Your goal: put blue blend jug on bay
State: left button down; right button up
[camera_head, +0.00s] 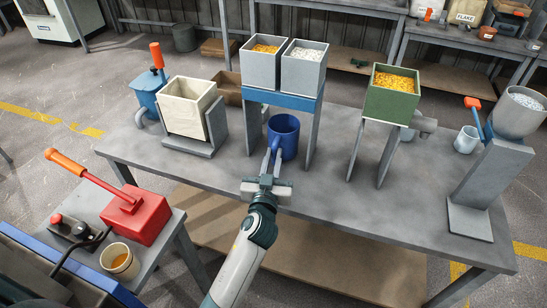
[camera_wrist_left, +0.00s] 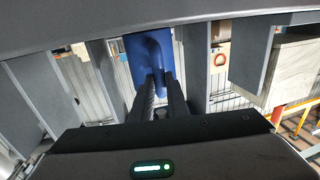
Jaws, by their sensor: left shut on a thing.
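A blue jug (camera_head: 283,135) is upright under the middle stand (camera_head: 282,98), which has a blue crosspiece and two grey legs. It is between the legs. I cannot tell whether its base touches the table. My left gripper (camera_head: 273,160) reaches in from the front and is shut on the jug's handle. In the left wrist view the dark fingers (camera_wrist_left: 158,90) close on the handle of the jug (camera_wrist_left: 135,60), with a grey leg on either side. The far side of the jug is hidden. My right gripper is not in view.
Two grey hoppers (camera_head: 262,62) with orange and white pellets top the stand. A cream hopper (camera_head: 188,105) stands left, a green one (camera_head: 390,92) right. The grey table (camera_head: 330,200) is clear in front.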

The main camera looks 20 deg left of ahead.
pick_arm(q)
jog(key=c, duration=2.1)
grip_release()
jog(key=o, duration=0.4)
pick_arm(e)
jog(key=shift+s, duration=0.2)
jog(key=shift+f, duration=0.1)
